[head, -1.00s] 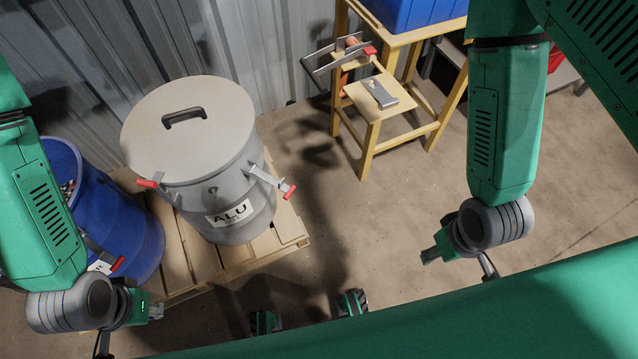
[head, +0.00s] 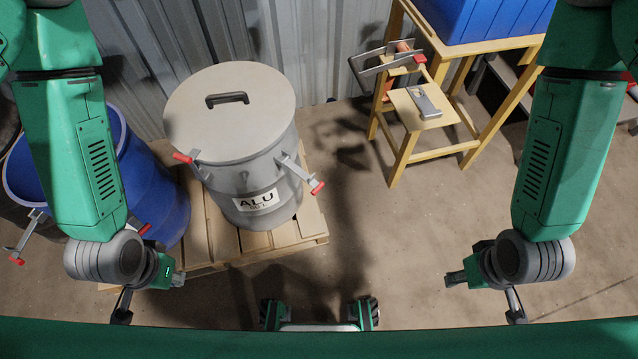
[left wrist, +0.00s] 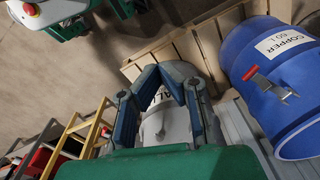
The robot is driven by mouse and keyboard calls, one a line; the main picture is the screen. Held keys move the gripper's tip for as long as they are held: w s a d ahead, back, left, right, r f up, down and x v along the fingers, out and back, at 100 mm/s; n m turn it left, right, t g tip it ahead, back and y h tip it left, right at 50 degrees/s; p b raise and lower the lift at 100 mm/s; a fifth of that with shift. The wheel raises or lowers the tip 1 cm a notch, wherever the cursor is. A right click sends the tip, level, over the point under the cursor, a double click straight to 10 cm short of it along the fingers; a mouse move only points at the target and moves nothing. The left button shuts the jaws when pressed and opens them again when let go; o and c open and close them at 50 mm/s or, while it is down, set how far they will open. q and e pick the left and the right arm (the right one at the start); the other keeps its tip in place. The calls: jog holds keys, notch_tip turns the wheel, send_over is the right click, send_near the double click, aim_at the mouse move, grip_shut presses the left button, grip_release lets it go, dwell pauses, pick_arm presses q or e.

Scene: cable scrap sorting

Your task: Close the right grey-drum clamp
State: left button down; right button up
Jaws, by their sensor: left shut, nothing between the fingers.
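The grey drum (head: 240,190), labelled ALU, stands upright on a pallet with its flat lid (head: 230,85) on. Its right clamp (head: 300,172) has a red-tipped lever that sticks outward from the drum wall. Its left clamp (head: 195,162) also points outward with a red tip. My left gripper (head: 178,279) is shut and empty, in front of the drum, lower left and apart from both clamps. In the left wrist view its fingers (left wrist: 165,72) meet at the tips, with part of the drum behind them. My right gripper (head: 452,279) is right of the drum, touching nothing; its jaws are too small to judge.
A blue drum (head: 155,195) stands left of the grey one; in the left wrist view it reads COPPER (left wrist: 285,90). The wooden pallet (head: 315,225) lies below. A wooden step stand (head: 400,160) holding a grey object is at right. Floor between is clear.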

aim_at(313, 193)
pick_arm(q)
jog(key=w+d+f+n+t+h+b, duration=0.2)
jog(key=w+d+f+n+h+b, duration=0.1)
jog(key=d+f+n+b, duration=0.3)
jog(key=w+d+f+n+t+h+b, duration=0.1)
jog(key=w+d+f+n+h+b, duration=0.25)
jog(key=d+f, duration=0.45)
jog(key=w+d+f+n+t+b, duration=0.1)
jog(key=w+d+n+t+b, duration=0.2)
jog(key=w, duration=0.4)
jog(key=w+d+f+n+t+h+b, duration=0.1)
jog(key=w+d+f+n+t+b, duration=0.1)
jog(key=w+d+n+b, duration=0.3)
jog(key=w+d+f+n+t+b, duration=0.1)
jog(key=w+d+n+t+b, duration=0.2)
jog(key=w+n, duration=0.5)
jog(key=shift+w+d+f+t+b, duration=0.35)
jog(key=shift+w+d+b, duration=0.15)
jog(key=shift+w+b, duration=0.15)
jog(key=shift+s+r, duration=0.25)
jog(key=shift+r, duration=0.25)
jog(key=shift+d, duration=0.15)
